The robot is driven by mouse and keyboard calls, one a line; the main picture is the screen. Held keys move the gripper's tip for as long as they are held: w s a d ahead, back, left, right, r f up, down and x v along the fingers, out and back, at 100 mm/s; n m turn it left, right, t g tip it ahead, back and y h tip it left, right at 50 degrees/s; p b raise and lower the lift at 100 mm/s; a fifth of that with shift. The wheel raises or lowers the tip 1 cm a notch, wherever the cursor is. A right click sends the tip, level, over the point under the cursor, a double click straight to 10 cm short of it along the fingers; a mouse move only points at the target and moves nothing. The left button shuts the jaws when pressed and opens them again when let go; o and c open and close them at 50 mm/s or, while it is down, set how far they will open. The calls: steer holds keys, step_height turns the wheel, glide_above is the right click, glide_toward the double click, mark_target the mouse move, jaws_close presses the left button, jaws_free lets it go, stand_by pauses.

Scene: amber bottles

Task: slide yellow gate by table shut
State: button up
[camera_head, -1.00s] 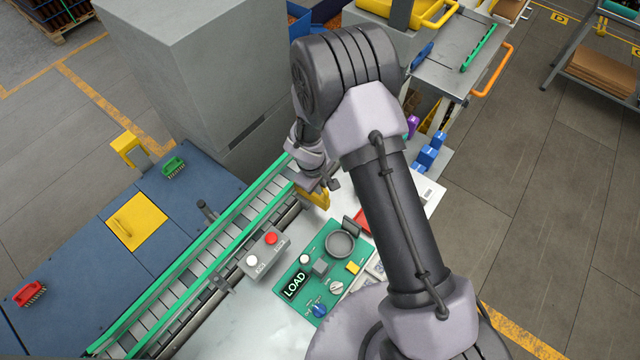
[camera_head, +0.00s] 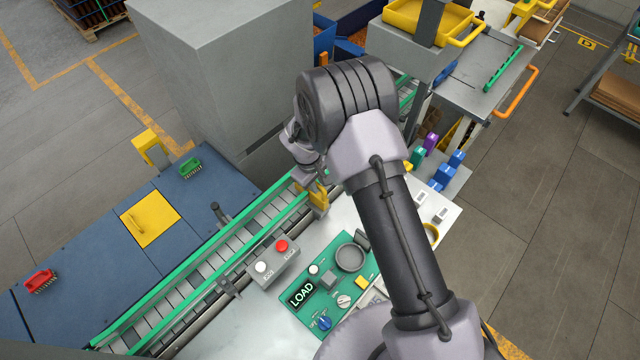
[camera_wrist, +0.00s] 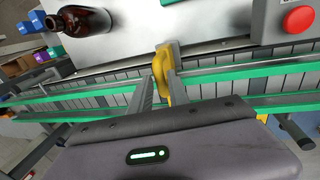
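A yellow gate (camera_head: 318,198) stands at the far end of the green-railed conveyor, beside the white table (camera_head: 232,318). In the wrist view the gate (camera_wrist: 163,62) rises at the conveyor's table-side rail, right at my fingertips. In the head view my gripper (camera_head: 316,184) is beside the gate, partly hidden by my own arm.
An amber bottle (camera_wrist: 82,20) lies on the white table. A button box (camera_head: 273,260) and a green LOAD panel (camera_head: 326,288) are near the conveyor. A tall grey cabinet (camera_head: 225,70) stands behind. Colored blocks (camera_head: 441,176) sit to the right.

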steer(key=shift+o, duration=0.9)
steer(key=shift+a, duration=0.1)
step_height(320, 180, up, 17)
steer(key=s+a+b, duration=0.1)
steer(key=s+a, duration=0.1)
steer(key=shift+s, duration=0.35)
